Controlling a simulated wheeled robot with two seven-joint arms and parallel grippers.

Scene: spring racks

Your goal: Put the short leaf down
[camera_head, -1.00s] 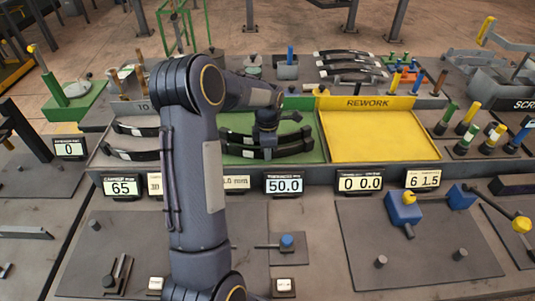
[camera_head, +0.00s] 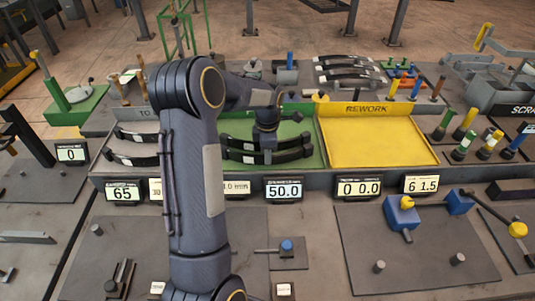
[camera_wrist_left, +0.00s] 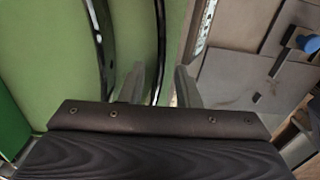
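My left gripper (camera_head: 267,150) points down over the green tray (camera_head: 310,150) in the head view. Two dark curved leaves lie in that tray, a rear leaf (camera_head: 292,140) and a front leaf (camera_head: 290,155). In the left wrist view the gripper (camera_wrist_left: 160,80) has its fingers apart. One dark leaf (camera_wrist_left: 159,45) runs between them on the green floor, with a gap visible on both sides. Another leaf (camera_wrist_left: 103,40) lies to the left. I cannot tell for certain which is the short leaf. My right gripper is not in view.
A yellow rework tray (camera_head: 375,135) adjoins on the right and looks empty. More leaves lie in the left tray (camera_head: 135,160) and on a rack (camera_head: 348,68) behind. Displays (camera_head: 284,188) line the front edge. Colored pegs (camera_head: 465,145) stand at the right.

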